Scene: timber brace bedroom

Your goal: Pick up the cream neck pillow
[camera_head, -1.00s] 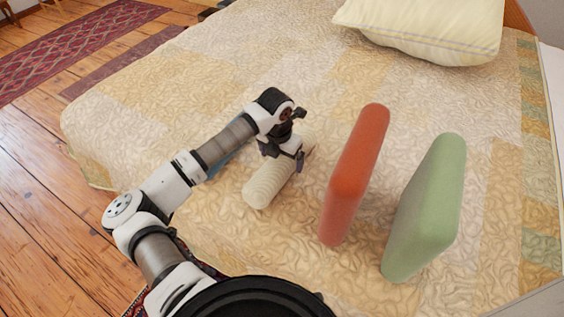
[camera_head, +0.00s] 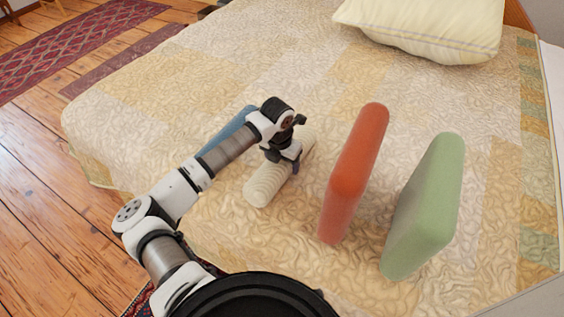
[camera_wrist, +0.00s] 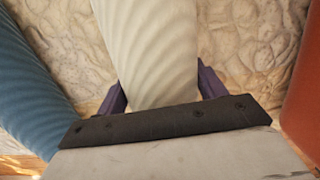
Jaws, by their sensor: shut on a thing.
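The cream neck pillow (camera_head: 266,185) is a ribbed cylinder lying on the bed. My gripper (camera_head: 288,162) is over its middle, with a finger on each side. In the wrist view the cream pillow (camera_wrist: 150,50) runs between the two purple-edged fingers of my gripper (camera_wrist: 160,92), which are shut on it. The pillow still appears to rest on the quilt. Part of it is hidden behind my gripper.
A red cushion (camera_head: 352,175) stands upright just right of the pillow, and a green cushion (camera_head: 428,205) stands farther right. A blue bolster (camera_wrist: 28,90) lies to the left, partly hidden by my arm. A yellow pillow (camera_head: 425,28) lies at the bed's head.

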